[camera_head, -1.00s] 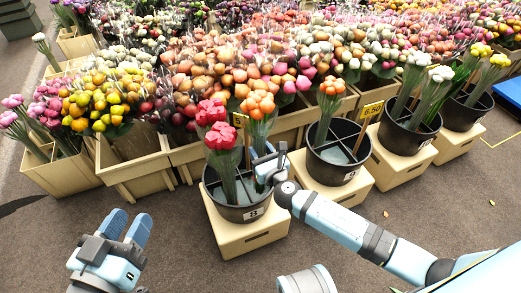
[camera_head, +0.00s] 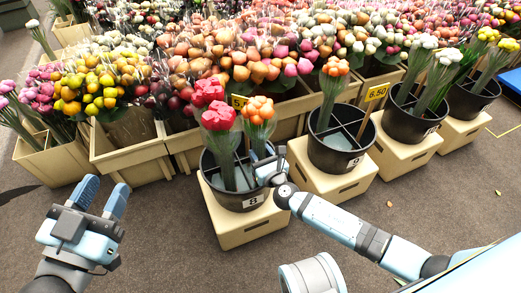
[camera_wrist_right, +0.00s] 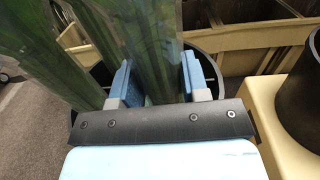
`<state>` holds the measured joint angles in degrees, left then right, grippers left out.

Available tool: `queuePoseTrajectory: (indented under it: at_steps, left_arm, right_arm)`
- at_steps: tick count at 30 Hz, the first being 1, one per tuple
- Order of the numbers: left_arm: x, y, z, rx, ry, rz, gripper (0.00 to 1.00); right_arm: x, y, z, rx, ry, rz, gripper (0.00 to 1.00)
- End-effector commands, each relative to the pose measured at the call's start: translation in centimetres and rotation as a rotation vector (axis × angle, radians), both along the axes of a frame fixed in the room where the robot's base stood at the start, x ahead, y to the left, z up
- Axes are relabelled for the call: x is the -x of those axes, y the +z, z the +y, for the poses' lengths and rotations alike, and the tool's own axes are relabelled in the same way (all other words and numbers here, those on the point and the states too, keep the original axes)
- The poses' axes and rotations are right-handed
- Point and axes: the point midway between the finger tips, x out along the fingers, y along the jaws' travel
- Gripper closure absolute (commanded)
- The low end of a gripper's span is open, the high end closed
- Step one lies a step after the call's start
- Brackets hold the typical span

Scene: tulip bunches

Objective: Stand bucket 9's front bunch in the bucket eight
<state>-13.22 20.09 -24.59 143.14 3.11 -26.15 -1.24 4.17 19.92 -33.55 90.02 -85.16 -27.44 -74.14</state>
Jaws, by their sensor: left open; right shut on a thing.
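Bucket eight (camera_head: 252,201) is a black divided bucket labelled 8. Red bunches (camera_head: 213,103) stand in its left and back part. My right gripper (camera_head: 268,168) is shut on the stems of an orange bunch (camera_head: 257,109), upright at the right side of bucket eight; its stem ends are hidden. In the right wrist view, green wrapped stems (camera_wrist_right: 155,50) pass between the blue fingers (camera_wrist_right: 158,85). Bucket 9 (camera_head: 340,160), to the right, holds another orange bunch (camera_head: 334,80) at its back; its front compartments look empty. My left gripper (camera_head: 100,195) is open and empty at the lower left.
Both buckets stand on tan boxes (camera_head: 245,230). Other black buckets (camera_head: 408,122) with white and yellow bunches are further right. Wooden crates (camera_head: 130,155) full of flowers fill the back. Price signs (camera_head: 376,92) stand behind the buckets. The floor in front is clear.

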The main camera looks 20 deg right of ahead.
Motion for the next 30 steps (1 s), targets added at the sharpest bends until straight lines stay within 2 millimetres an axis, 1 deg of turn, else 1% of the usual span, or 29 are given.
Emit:
queuePoseTrajectory:
  at_steps: [17, 29, 30]
  left_arm:
    - [-0.2, -0.3, -0.2, 0.012, 0.006, 0.013, 0.57]
    - [-0.1, -0.4, 0.0, -0.001, 0.002, 0.010, 0.57]
    - [-0.1, -0.4, 0.0, -0.003, 0.003, 0.009, 0.57]
  right_arm:
    - [0.0, -0.3, 0.0, 0.000, 0.000, -0.002, 0.90]
    - [0.0, -1.5, 0.0, -0.002, 0.000, -0.001, 0.90]
    - [0.0, -1.4, 0.0, -0.002, 0.000, -0.002, 0.49]
